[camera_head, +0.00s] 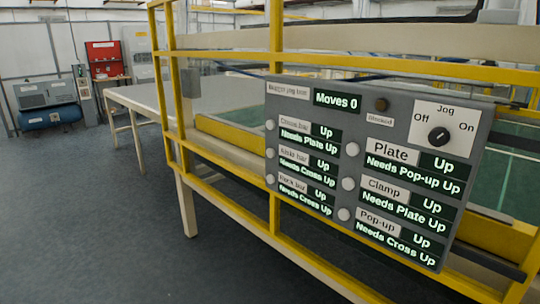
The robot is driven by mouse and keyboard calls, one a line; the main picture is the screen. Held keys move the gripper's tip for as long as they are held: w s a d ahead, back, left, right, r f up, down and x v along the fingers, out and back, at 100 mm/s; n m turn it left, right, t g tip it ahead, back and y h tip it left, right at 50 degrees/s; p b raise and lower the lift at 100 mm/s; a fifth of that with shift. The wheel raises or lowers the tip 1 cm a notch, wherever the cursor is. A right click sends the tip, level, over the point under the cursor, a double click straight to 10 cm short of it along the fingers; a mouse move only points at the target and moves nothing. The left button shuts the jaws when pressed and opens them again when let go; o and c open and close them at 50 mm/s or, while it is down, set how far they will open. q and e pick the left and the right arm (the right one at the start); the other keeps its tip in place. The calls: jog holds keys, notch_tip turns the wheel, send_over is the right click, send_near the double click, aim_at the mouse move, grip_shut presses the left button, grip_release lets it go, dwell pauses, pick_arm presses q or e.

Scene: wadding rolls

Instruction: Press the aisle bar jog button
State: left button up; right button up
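A grey jog panel (340,100) hangs on a yellow rail frame right of centre, tilted in the picture. The aisle bar label (294,156) is the middle one in its left column. A round pale button (270,153) sits just left of that label. The aisle bar display (325,164) reads "Up", with "Needs Cross Up" below. A top display (337,101) reads "Moves 0". The jog switch (438,136) is a black knob between "Off" and "On"; its exact setting is hard to tell. Neither of my grippers is in view.
Other pale buttons stand beside the plate (352,149), clamp (348,184) and pop-up (344,214) labels. Yellow rails (276,40) surround the panel. A long pale table (140,98) stands behind left. The grey floor (90,220) at left is clear.

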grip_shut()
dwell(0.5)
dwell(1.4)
